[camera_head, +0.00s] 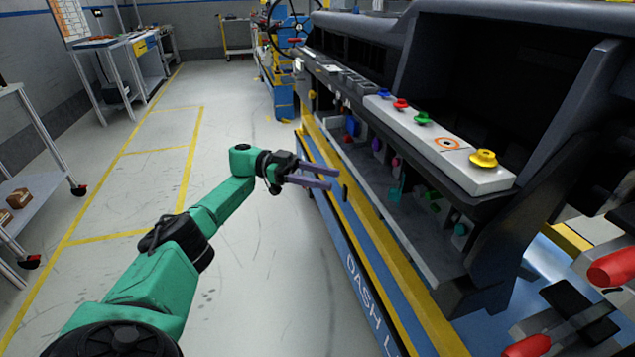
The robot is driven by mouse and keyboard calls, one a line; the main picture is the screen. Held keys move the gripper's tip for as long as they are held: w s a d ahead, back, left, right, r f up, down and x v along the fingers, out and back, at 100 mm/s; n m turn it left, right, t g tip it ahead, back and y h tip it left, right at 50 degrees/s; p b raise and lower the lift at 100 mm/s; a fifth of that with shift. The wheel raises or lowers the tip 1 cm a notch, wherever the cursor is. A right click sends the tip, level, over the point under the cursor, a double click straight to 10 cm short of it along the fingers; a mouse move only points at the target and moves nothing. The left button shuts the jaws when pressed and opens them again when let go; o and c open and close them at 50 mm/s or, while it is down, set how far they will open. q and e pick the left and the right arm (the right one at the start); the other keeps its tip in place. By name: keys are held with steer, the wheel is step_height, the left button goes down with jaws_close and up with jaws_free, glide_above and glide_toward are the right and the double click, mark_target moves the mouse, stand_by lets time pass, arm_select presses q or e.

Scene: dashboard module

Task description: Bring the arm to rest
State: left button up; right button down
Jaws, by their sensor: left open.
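My left arm comes in from the lower left, green with dark joints. Its left gripper (327,177) has two purple fingers set apart, with nothing between them. It is beside the yellow and blue edge of the dashboard stand (370,262), over the floor side. The dashboard module (455,150) fills the right side, with a light panel carrying blue, red, green and yellow buttons on top. My right gripper does not show.
Below the panel, a grey shelf (425,240) holds several small coloured parts. Red-handled tools (612,268) are at the lower right. The floor (270,290) left of the stand is clear, with yellow lines. Carts and tables stand at the far left.

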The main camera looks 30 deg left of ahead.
arm_select(q)
steer(key=shift+v, duration=0.9)
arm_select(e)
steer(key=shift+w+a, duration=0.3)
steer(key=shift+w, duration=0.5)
